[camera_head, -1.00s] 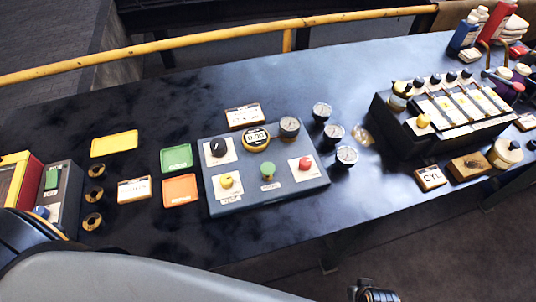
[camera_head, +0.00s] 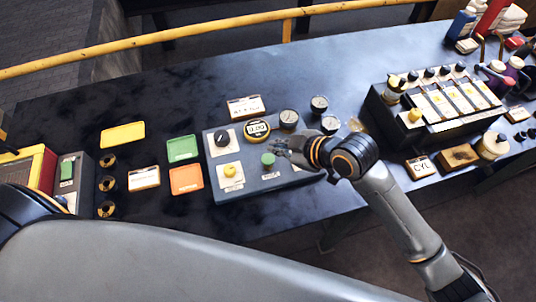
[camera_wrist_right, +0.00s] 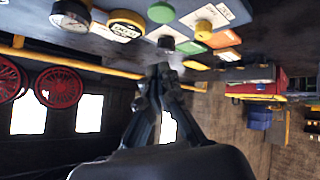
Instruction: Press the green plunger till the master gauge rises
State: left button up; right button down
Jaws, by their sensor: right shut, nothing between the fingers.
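The green plunger (camera_head: 268,159) stands on the blue-grey control panel (camera_head: 212,190), between a yellow button (camera_head: 229,169) and the part of the panel under my right arm. My right gripper (camera_head: 283,147) is shut and empty, just right of the plunger. I cannot tell whether it touches it. Its closed fingers (camera_wrist_right: 160,72) point toward the panel in the right wrist view. A round dial gauge (camera_head: 288,118) sits on the panel's far right corner. Its label and needle are too small to read, so I cannot tell whether it is the master gauge. My left gripper is out of view.
A yellow-ringed display (camera_head: 257,130) and a black knob (camera_head: 222,138) share the panel. Loose dials (camera_head: 319,104) (camera_head: 330,124) stand to its right. Green (camera_head: 182,148) and orange (camera_head: 186,179) cards lie to its left. A black valve block (camera_head: 440,120) stands right. A yellow rail (camera_head: 180,39) runs behind.

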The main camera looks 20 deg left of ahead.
jog(key=shift+w+a+r+n+g, duration=0.3)
jog(key=shift+r+n, duration=0.25)
jog(key=shift+n, duration=0.4)
jog(key=shift+w+a+r+n+g, duration=0.2)
jog(key=shift+a+r+n, duration=0.3)
jog(key=shift+n, duration=0.5)
jog(key=shift+w+a+r+n+g, duration=0.25)
jog(key=shift+r+n, duration=0.3)
jog(key=shift+n, duration=0.4)
jog(key=b, duration=0.6)
send_over(270, 160)
notch_tip(270, 160, down, 8)
jog(key=shift+d+r, duration=0.1)
jog(key=shift+r, duration=0.15)
jog(key=shift+w+f+b, duration=0.1)
jog(key=shift+f+b, duration=0.2)
jog(key=shift+f, duration=0.4)
jog(key=shift+f, duration=0.4)
jog(key=shift+d+f+b, duration=0.1)
jog(key=shift+f+b, duration=0.9)
jog(key=shift+f, duration=0.5)
